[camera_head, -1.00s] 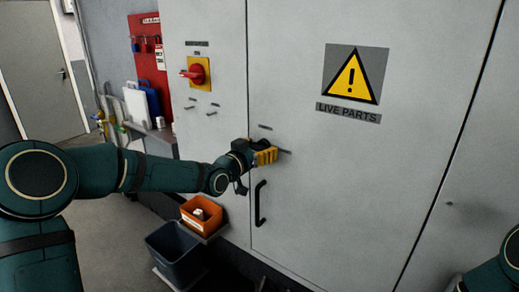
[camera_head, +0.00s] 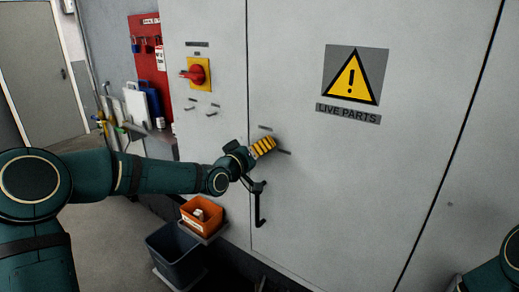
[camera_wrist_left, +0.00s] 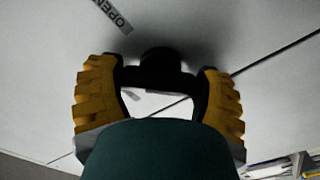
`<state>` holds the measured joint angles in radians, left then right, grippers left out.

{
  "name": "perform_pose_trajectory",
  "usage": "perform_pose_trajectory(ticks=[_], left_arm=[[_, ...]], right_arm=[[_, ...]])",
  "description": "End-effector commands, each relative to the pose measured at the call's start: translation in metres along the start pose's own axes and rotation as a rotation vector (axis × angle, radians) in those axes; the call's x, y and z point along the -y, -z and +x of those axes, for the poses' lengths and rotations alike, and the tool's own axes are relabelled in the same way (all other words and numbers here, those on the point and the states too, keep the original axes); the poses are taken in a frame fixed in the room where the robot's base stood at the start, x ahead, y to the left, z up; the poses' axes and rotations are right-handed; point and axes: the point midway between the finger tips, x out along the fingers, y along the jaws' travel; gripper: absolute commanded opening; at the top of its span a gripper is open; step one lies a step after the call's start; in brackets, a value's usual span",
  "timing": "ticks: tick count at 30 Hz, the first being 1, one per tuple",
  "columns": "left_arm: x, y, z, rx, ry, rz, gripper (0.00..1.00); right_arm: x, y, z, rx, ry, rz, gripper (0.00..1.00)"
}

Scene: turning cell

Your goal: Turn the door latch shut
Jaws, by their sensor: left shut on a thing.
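The door latch is a dark knob with a crossbar, seen in the left wrist view (camera_wrist_left: 158,73) between the yellow-padded fingers. My left gripper (camera_head: 262,147) is shut on it against the pale cabinet door (camera_head: 330,200). The left wrist view also shows this gripper (camera_wrist_left: 160,85), with one finger at each end of the crossbar. In the head view the gripper hides the latch, and its fingers slant up to the right. A label reading OPEN (camera_wrist_left: 115,14) lies beyond the left finger. My right gripper is out of view.
A black door handle (camera_head: 259,208) sits just below the left gripper. A red switch (camera_head: 196,74) and small pegs are on the panel to the left. An orange bin (camera_head: 203,216) and a dark bin (camera_head: 174,254) stand below.

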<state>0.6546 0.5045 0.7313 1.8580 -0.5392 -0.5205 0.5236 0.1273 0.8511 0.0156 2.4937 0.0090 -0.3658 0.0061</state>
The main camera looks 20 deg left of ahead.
Motion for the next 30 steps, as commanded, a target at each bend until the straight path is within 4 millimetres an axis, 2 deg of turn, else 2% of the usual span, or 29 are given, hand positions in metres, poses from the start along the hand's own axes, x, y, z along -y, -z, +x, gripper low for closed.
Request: perform_pose_trajectory(ticks=[18, 30], left_arm=[[0.0005, 0.0002, -0.0002, -0.001, 0.0, -0.567, 0.34], [0.0005, 0.0002, -0.0001, -0.001, 0.0, -0.787, 0.34]], right_arm=[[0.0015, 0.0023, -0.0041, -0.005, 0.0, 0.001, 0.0], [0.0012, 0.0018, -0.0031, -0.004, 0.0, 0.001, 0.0]])
